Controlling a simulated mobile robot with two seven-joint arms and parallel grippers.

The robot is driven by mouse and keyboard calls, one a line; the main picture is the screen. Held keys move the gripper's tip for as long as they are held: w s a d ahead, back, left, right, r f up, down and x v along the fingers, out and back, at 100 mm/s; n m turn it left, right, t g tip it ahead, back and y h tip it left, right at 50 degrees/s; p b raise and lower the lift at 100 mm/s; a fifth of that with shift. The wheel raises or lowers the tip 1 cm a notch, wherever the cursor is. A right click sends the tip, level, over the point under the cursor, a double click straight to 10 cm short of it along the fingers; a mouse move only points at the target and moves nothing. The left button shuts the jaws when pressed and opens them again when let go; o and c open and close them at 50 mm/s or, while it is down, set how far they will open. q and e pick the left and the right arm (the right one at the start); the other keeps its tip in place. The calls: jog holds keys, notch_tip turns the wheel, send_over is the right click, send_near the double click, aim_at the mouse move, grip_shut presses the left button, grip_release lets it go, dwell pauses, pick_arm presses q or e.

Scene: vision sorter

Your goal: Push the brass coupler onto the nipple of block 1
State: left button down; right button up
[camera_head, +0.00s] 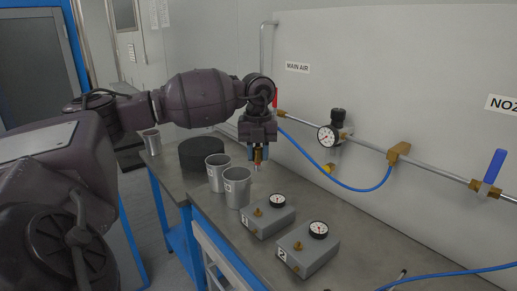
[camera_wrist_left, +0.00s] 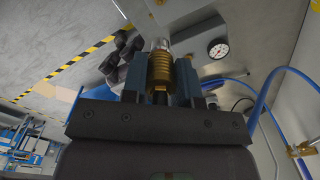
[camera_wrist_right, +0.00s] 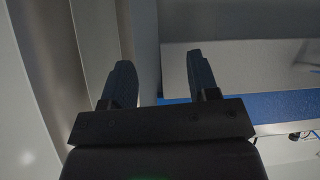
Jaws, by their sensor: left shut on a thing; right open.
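My left gripper (camera_head: 258,158) is shut on the brass coupler (camera_wrist_left: 160,72), a ribbed gold cylinder between the two fingers in the left wrist view. In the head view it hangs above the bench, behind and above block 1 (camera_head: 279,222), apart from it. Block 1 is a grey box with a label "1", a round gauge and a small brass nipple (camera_head: 258,212) on top. Nothing sits on this nipple. My right gripper (camera_wrist_right: 162,85) is open and empty in the right wrist view, and is out of the head view.
Block 2 (camera_head: 318,257) stands in front of block 1. Metal cups (camera_head: 238,193) and a dark round object (camera_head: 199,153) stand on the bench to the left. A blue hose (camera_head: 341,182) hangs from the wall pipe (camera_head: 365,143). Another blue hose (camera_head: 450,275) crosses the lower right.

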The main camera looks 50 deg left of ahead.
pick_arm(q)
jog(key=shift+f+b, duration=1.5)
jog(key=shift+f, duration=4)
pick_arm(e)
jog(key=shift+g, duration=0.4)
jog(key=f, duration=0.1)
jog(key=s+f, duration=0.1)
jog(key=f, duration=0.1)
jog(key=s+f, duration=0.1)
jog(key=f, duration=0.1)
